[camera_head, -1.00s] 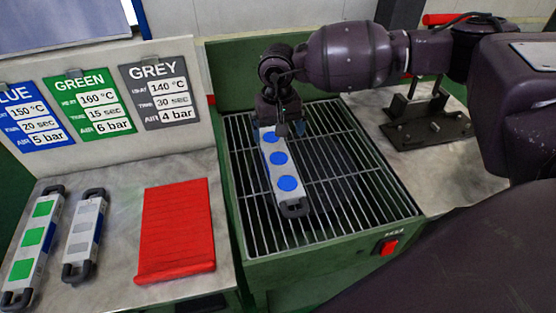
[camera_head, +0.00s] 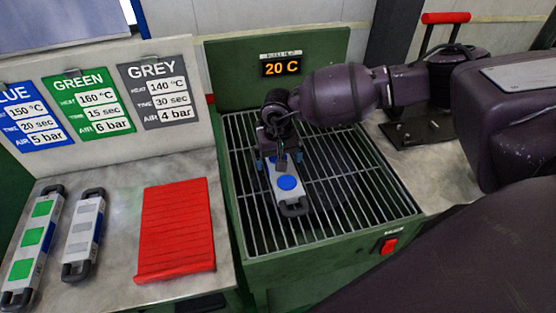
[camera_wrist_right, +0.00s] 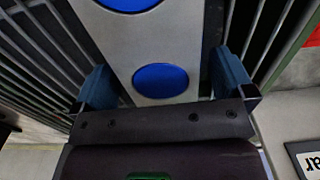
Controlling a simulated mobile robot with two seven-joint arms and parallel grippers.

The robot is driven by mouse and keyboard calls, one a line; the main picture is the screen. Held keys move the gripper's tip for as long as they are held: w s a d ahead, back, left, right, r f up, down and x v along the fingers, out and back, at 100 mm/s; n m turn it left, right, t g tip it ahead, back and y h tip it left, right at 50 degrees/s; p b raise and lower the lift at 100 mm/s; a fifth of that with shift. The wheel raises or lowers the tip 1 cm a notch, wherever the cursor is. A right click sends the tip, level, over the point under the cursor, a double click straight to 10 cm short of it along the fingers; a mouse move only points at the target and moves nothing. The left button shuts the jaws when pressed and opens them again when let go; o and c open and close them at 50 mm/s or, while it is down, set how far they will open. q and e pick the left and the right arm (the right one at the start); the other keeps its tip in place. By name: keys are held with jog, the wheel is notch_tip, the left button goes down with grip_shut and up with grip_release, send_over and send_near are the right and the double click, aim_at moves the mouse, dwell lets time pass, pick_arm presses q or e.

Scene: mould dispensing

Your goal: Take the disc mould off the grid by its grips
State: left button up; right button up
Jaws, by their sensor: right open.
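The disc mould is a long pale grey bar with blue round discs and black end grips. In the head view the mould (camera_head: 288,194) lies on the metal grid (camera_head: 345,205), its far part hidden by my right gripper (camera_head: 280,163). Its near black grip (camera_head: 295,208) is free. In the right wrist view the mould (camera_wrist_right: 195,60) passes between the two blue fingers of my open right gripper (camera_wrist_right: 165,88), with a gap on either side. My left gripper is not in view.
A display (camera_head: 282,67) reading 20 C stands behind the grid. A red switch (camera_head: 389,246) is on the front. A red-handled press (camera_head: 445,18) stands at right.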

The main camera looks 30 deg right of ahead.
jog(key=c, duration=1.4)
jog(key=shift+w+r, duration=0.1)
jog(key=shift+c, duration=0.3)
jog(key=shift+r, duration=0.1)
